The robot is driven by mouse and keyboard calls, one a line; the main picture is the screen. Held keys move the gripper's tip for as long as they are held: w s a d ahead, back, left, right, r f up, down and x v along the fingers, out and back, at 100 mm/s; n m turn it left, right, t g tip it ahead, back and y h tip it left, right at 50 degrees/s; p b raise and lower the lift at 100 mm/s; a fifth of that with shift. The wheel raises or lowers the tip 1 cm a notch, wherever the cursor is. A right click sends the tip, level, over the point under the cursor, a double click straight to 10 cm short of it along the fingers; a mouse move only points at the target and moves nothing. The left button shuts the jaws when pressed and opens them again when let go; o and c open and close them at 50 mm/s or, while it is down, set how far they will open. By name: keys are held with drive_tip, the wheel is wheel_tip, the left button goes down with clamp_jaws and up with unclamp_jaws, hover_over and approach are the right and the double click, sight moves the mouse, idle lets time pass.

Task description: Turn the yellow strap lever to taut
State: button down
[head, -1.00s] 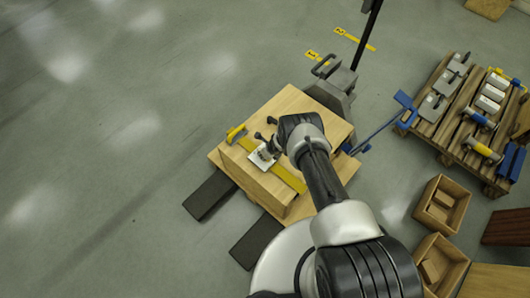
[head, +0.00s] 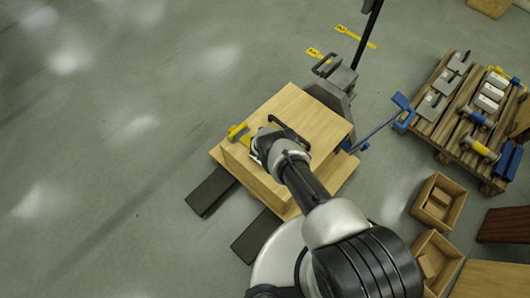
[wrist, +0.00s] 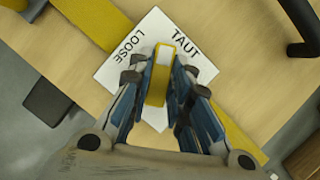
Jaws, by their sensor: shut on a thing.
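The yellow lever (wrist: 158,88) stands between my fingers in the wrist view, over a white plate (wrist: 118,68) marked LOOSE on the left and TAUT on the right. Its visible end lies between the two words. My gripper (wrist: 160,62) is shut on the lever, with a blue-padded finger on each side. A yellow strap (wrist: 92,22) runs under the plate across the wooden box top. In the head view my gripper (head: 258,150) is over the box (head: 300,110), and my wrist hides the lever and most of the plate.
A yellow fitting (head: 238,131) sits at the box's left edge. A black handle (head: 290,130) stands on the box top near my wrist. A grey jack (head: 335,85) is behind the box. A loaded pallet (head: 440,135) and open cartons (head: 437,200) are at right. Floor at left is clear.

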drive_tip(key=m+b, duration=0.2)
drive_tip(key=m+h+b, duration=0.1)
drive_tip(key=m+b, duration=0.1)
drive_tip(key=b, duration=0.1)
drive_tip(key=shift+w+a+f+g, duration=0.15)
drive_tip(key=shift+g, duration=0.15)
drive_tip(key=shift+r+m+h, duration=0.2)
drive_tip(key=shift+m+h, duration=0.3)
drive_tip(key=shift+m, duration=0.5)
drive_tip(key=shift+g, duration=0.3)
drive_tip(key=c, duration=1.5)
unclamp_jaws()
drive_tip(key=v, duration=1.2)
